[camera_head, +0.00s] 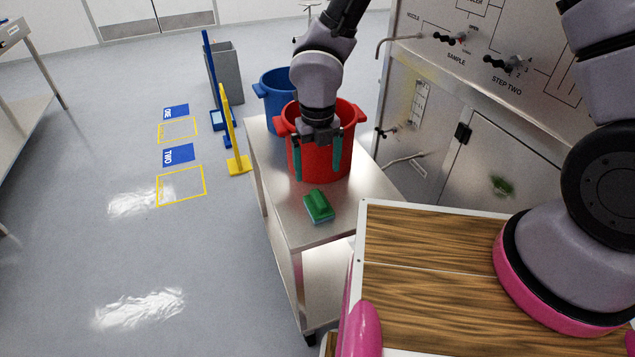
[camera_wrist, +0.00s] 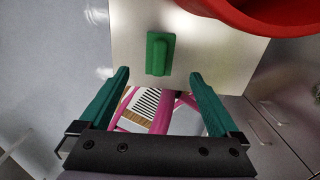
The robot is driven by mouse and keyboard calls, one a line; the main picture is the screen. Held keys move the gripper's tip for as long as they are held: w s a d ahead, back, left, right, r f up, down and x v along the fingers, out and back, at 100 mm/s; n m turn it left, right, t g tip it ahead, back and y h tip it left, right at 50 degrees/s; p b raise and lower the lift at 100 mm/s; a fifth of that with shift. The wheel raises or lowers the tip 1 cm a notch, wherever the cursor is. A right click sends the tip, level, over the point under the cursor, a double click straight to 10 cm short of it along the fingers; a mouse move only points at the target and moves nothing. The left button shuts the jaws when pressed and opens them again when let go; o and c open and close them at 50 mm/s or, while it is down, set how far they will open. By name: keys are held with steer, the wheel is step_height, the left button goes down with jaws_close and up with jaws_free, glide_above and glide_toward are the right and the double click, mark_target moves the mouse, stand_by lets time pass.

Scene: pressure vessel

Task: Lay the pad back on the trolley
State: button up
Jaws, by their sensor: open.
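The green pad (camera_head: 319,206) lies flat on the metal trolley top (camera_head: 365,205), near its front end and in front of the red bucket. In the wrist view the pad (camera_wrist: 160,53) rests on the trolley top (camera_wrist: 130,35), beyond my fingertips and between their lines. My gripper (camera_head: 318,172) hangs above the trolley in front of the red bucket, with its two teal fingers pointing down. It is open and empty, apart from the pad. The fingers also show wide apart in the wrist view (camera_wrist: 160,78).
The red bucket (camera_head: 335,125) stands on the trolley just behind my gripper, and a blue bucket (camera_head: 275,90) stands behind it. The steel cabinet (camera_head: 500,150) with taps is at the right. Yellow (camera_head: 232,130) and blue stands are left of the trolley. Open floor lies further left.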

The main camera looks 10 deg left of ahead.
steer(key=w+d+r+m+t, duration=0.2)
steer(key=w+d+r+m, duration=0.3)
steer(key=d+r+m, duration=0.5)
steer(key=w+d+r+m+t, duration=0.1)
steer(key=w+d+r+m, duration=0.4)
steer(key=d+r+m, duration=0.6)
steer(key=s+d+r+m+t, duration=0.1)
steer(key=s+d+r+m, duration=0.2)
steer(key=m, duration=0.5)
steer(key=s+d+r+m+t+y, duration=0.1)
steer(key=s+d+r+m, duration=0.2)
steer(key=d+r+m, duration=0.3)
steer(key=s+d+r+m+t+y, duration=0.1)
steer(key=s+d+r+m+t, duration=0.1)
steer(key=r+m, duration=0.6)
steer(key=s+d+m, duration=0.1)
steer(key=d+m, duration=0.1)
steer(key=m, duration=0.1)
steer(key=shift+s+d+r+m, duration=0.15)
steer(key=shift+s+r+m, duration=0.15)
steer(key=shift+s, duration=0.1)
